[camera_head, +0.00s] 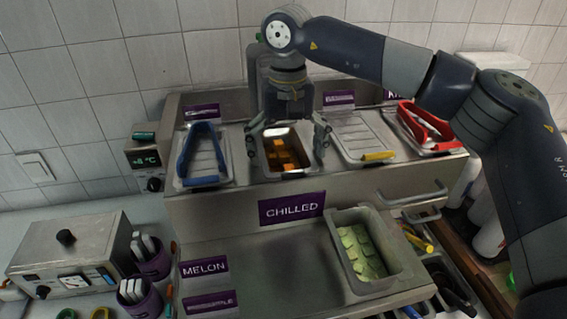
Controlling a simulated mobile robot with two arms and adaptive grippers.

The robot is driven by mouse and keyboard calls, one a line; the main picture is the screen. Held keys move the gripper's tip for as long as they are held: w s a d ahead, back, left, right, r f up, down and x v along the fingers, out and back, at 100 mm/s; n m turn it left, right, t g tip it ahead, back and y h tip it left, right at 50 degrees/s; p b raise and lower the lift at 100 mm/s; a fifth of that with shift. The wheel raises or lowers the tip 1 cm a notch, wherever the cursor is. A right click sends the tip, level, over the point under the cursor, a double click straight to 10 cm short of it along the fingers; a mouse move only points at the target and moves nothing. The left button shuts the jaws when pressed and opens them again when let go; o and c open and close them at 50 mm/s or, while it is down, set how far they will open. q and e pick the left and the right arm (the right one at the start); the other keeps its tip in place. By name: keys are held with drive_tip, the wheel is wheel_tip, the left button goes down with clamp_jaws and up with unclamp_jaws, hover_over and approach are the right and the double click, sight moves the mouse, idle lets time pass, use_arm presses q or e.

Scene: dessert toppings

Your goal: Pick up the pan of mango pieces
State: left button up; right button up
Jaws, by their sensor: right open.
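The pan of mango pieces (285,153), with orange chunks inside, sits in the upper counter's row of wells. My right gripper (287,150) comes down over this pan from above and behind. Its two fingers are spread, one by the left side of the pan and one by the right. The fingers hold nothing that I can see; whether they touch the rim I cannot tell. My left gripper is not in view.
A pan of pale green pieces (337,220) sits on the lower chilled counter. Its left part is clear. A metal box (70,250) stands at left.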

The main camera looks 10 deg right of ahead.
drive_tip(key=shift+f, duration=0.1)
idle(0.3)
drive_tip(key=c, duration=1.8)
drive_tip(key=shift+c, duration=0.2)
drive_tip(key=shift+r, duration=0.3)
drive_tip(key=shift+w+r, duration=0.1)
drive_tip(key=shift+r, duration=0.25)
wheel_tip(320, 180, up, 27)
drive_tip(key=p, duration=0.6)
drive_tip(key=shift+r, duration=0.15)
